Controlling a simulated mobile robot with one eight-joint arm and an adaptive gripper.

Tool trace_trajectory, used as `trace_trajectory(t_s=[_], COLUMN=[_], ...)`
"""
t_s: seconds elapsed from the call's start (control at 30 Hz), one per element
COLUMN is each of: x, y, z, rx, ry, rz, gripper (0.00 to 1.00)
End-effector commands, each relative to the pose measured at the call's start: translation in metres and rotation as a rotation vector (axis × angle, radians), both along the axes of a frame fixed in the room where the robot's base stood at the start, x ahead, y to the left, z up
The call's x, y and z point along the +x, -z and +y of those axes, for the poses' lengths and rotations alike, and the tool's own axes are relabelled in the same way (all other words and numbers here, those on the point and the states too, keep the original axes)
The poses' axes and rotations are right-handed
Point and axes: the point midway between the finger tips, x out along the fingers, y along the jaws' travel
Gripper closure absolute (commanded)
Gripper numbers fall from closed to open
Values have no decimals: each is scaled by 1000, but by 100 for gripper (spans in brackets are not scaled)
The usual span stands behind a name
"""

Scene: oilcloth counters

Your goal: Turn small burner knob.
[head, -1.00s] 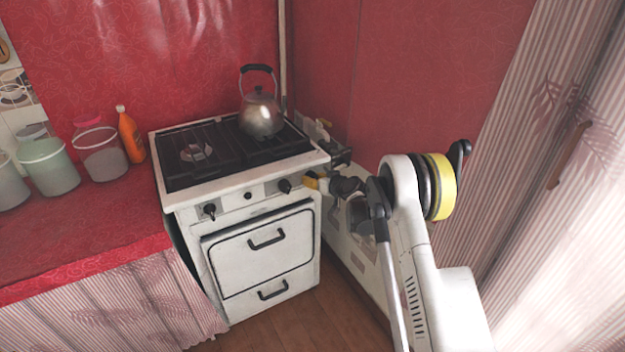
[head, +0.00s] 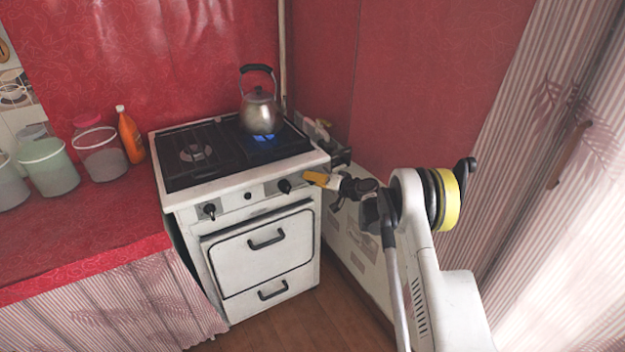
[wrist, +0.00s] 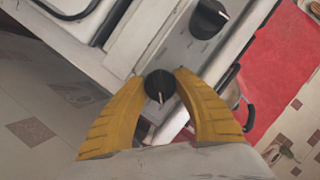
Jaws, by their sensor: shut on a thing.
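The white stove (head: 190,226) has black knobs along its front panel. My gripper (head: 302,181) is at the right-hand knob (head: 284,186), its yellow fingers reaching in from the right. In the wrist view my gripper (wrist: 161,78) has one finger on each side of a black knob (wrist: 160,87) with a pale pointer mark, and is shut on it. A second black knob (wrist: 208,18) shows beyond it. A blue flame (head: 264,136) burns at the right burner, under the kettle (head: 260,110). The left knob (head: 209,210) is untouched.
A counter with a red cloth (head: 80,225) stands left of the stove, with tubs (head: 48,165) and an orange bottle (head: 130,135) on it. The red wall (head: 430,90) is close behind my arm. Oven door handles (head: 267,239) stick out below the knobs.

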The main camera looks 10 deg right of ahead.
Motion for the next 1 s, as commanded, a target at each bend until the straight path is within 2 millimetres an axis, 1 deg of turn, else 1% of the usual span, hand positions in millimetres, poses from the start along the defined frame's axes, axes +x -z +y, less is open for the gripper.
trace_trajectory(t_s=[0.47,0.5,0.53,0.57,0.9,1.0], x=[1,1,0,0,0,0], y=[0,0,0,0,-1,-2], z=[1,1,1,1,2,2], rx=[13,13,13,13,15,-9], ry=[-1,-1,-1,-1,-2,-3], rz=[4,4,4,4,3,-4], gripper=[96,53,44,41,41,41])
